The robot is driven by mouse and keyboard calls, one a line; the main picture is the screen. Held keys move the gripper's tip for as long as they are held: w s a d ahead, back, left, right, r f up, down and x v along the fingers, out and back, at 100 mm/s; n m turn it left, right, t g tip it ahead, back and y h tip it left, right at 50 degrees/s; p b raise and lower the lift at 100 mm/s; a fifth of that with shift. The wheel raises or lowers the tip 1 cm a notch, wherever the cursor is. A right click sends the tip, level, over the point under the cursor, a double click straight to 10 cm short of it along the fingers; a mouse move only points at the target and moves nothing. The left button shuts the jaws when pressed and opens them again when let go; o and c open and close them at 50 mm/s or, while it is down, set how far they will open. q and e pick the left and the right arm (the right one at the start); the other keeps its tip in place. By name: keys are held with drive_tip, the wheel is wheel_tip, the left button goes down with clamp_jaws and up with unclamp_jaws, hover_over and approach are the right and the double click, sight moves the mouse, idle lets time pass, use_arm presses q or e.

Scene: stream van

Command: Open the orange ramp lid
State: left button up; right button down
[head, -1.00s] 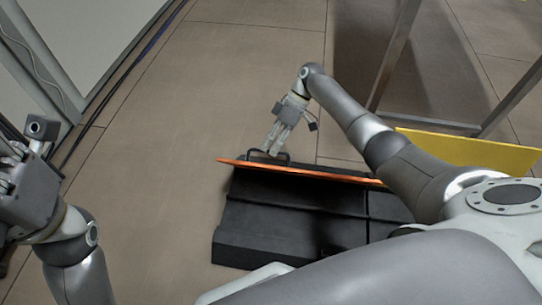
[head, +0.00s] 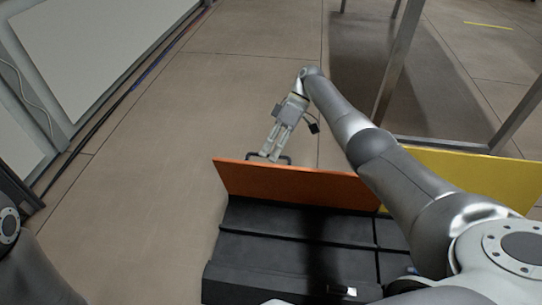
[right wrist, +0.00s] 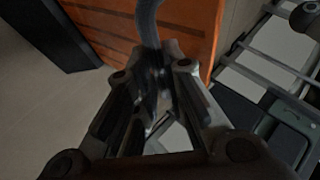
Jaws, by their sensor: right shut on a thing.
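The orange ramp lid (head: 285,185) stands raised and tilted at the far edge of the black ramp box (head: 265,245), with its orange face toward me. A dark bar handle (head: 286,159) is on its far side near the left end. My right gripper (head: 271,153) is shut on this handle. In the right wrist view the dark handle (right wrist: 148,22) runs down between the fingers, in front of the orange lid (right wrist: 192,28). The fingertips are dark and partly blurred there. My left gripper is out of view; only part of my left arm shows at the lower left.
A yellow lid (head: 475,178) stands raised to the right of the orange one. A metal frame post (head: 398,70) rises behind it. Cables (head: 100,135) run along the white panel at the left. The floor left of the box is clear.

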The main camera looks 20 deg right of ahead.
drive_tip(key=shift+s+d+f, duration=0.15)
drive_tip(key=shift+d+f, duration=0.05)
drive_tip(key=shift+f, duration=0.6)
drive_tip(key=c, duration=1.5)
unclamp_jaws()
drive_tip(key=shift+f, duration=0.15)
drive_tip(key=shift+r, duration=0.35)
wheel_tip(320, 180, up, 10)
drive_tip(key=shift+f, duration=0.15)
